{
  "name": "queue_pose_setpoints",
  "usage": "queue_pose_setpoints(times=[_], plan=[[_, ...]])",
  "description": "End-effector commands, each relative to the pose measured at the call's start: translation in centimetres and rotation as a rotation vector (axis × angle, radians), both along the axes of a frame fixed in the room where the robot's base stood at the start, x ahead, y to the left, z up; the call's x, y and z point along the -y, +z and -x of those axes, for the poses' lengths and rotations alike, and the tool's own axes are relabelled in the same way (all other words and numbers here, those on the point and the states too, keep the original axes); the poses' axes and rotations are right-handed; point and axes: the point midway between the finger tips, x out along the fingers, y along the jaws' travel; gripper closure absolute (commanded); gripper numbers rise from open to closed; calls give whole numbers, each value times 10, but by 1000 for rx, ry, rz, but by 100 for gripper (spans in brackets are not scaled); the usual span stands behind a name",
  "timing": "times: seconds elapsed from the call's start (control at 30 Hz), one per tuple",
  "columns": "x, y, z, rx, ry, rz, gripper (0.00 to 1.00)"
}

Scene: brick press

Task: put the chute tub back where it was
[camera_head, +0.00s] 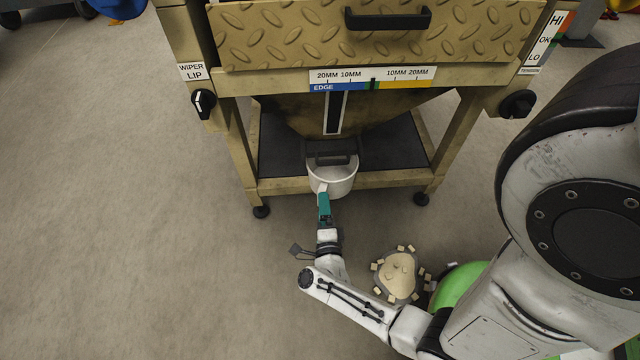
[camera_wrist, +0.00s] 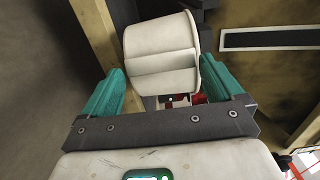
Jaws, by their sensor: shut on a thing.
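The chute tub (camera_head: 333,183) is a white round tub at the front of the press's lower shelf, below the hopper. My gripper (camera_head: 323,192) has teal fingers and is shut on the tub's near side. In the wrist view the tub (camera_wrist: 160,50) shows between the two fingers of my gripper (camera_wrist: 166,75), pale and ribbed, with its inside hidden. The dark chute mouth (camera_head: 331,148) is right above and behind the tub in the head view. I cannot tell whether the tub rests on anything.
The press frame (camera_head: 380,181) has legs on both sides and a front rail by the tub. A dark shelf (camera_head: 400,145) lies behind it. A tan lumpy shape (camera_head: 398,275) with small blocks around it is low beside my base.

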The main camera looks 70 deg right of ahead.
Motion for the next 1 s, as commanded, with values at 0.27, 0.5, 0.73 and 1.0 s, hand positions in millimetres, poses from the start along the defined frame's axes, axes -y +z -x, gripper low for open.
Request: queue_pose_setpoints(times=[0.27,0.5,0.73,1.0], plan=[[63,-1,-27,3,-3,3,69],[89,0,-38,1,-1,2,69],[106,0,-44,3,-4,3,69],[104,-36,-44,1,0,2,69]])
